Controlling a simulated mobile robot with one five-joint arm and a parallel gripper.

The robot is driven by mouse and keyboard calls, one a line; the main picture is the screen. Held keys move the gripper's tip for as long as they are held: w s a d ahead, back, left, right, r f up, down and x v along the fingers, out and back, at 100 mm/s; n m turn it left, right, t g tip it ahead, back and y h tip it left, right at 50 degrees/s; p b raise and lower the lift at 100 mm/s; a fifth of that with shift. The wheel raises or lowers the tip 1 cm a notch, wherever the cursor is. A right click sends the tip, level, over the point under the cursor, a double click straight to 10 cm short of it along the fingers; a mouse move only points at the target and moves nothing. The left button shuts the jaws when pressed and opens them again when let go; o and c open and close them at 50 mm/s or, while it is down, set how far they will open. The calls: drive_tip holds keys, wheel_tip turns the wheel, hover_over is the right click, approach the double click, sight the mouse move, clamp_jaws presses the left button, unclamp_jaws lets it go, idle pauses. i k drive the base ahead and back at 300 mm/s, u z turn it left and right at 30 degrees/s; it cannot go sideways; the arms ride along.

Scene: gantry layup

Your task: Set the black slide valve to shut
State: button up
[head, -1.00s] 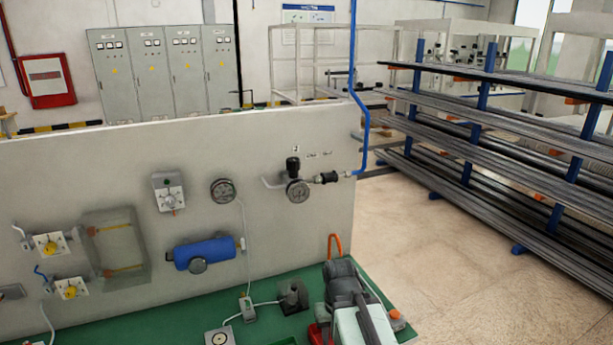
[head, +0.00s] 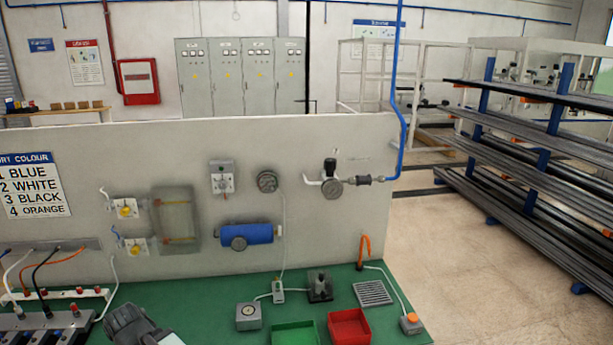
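The black slide valve (head: 363,180) is a small dark cylinder on the pipe at the upper right of the grey panel. It sits between the gauge of a regulator (head: 331,188) and the fitting of the blue hose. It is too small here to tell whether its sleeve stands open or shut. A dark grey and pale part of my arm shows at the bottom left, well away from the valve and in front of the green bench. I cannot make out any gripper fingers, and nothing touches the valve.
The green bench (head: 215,299) holds a green tray (head: 295,334), a red tray (head: 349,327) and a grey grate (head: 373,293). A blue cylinder (head: 246,233), a round gauge (head: 267,181) and yellow-knobbed valves are on the panel (head: 300,150). Floor is clear to the right, before a bar rack (head: 540,160).

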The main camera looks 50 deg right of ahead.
sight(367, 179)
drive_tip(key=u, duration=0.05)
drive_tip(key=k, duration=1.3)
drive_tip(key=z, duration=0.35)
drive_tip(key=i, duration=0.65)
drive_tip(key=u, duration=0.05)
